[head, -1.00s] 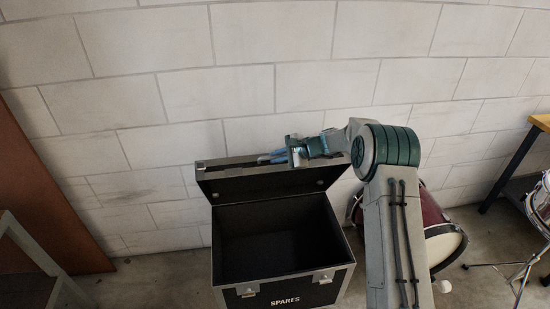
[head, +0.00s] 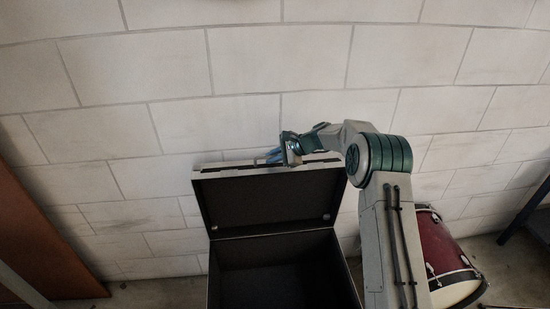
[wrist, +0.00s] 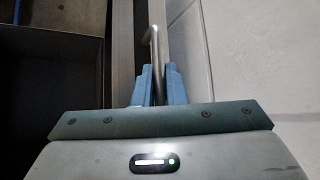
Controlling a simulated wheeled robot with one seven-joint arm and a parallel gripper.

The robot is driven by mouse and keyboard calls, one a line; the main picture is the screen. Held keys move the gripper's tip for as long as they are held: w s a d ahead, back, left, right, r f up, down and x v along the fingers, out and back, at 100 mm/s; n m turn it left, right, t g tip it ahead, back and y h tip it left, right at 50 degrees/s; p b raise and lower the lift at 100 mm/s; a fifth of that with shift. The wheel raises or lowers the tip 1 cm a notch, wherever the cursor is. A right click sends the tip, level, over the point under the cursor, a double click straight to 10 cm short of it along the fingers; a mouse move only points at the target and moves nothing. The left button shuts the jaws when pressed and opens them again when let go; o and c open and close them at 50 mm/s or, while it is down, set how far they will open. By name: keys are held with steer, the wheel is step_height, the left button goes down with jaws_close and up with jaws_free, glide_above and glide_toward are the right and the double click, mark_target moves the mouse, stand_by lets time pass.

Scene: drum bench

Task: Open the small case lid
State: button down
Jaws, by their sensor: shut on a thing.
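The small case (head: 282,262) is a black box with metal edges, standing on the floor against the wall. Its lid (head: 265,200) stands raised, leaning back toward the wall, and the dark inside of the case shows empty. My gripper (head: 277,155) is at the lid's top edge. In the wrist view my gripper's blue fingers (wrist: 156,85) are shut on a thin metal handle (wrist: 152,45) beside the lid's edge. The lid's edge (wrist: 122,50) runs along the left of the handle. The case's front is out of the head view.
A pale block wall (head: 250,60) stands close behind the lid. A dark red drum (head: 442,250) lies right of my arm. A brown panel (head: 45,235) leans at the left. A dark bench leg (head: 525,215) shows at the far right.

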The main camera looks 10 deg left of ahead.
steer(key=shift+w+d, duration=0.1)
steer(key=c, duration=1.5)
jaws_free()
steer(key=b+v, duration=0.2)
steer(key=v, duration=1.1)
steer(key=shift+d+r, duration=0.25)
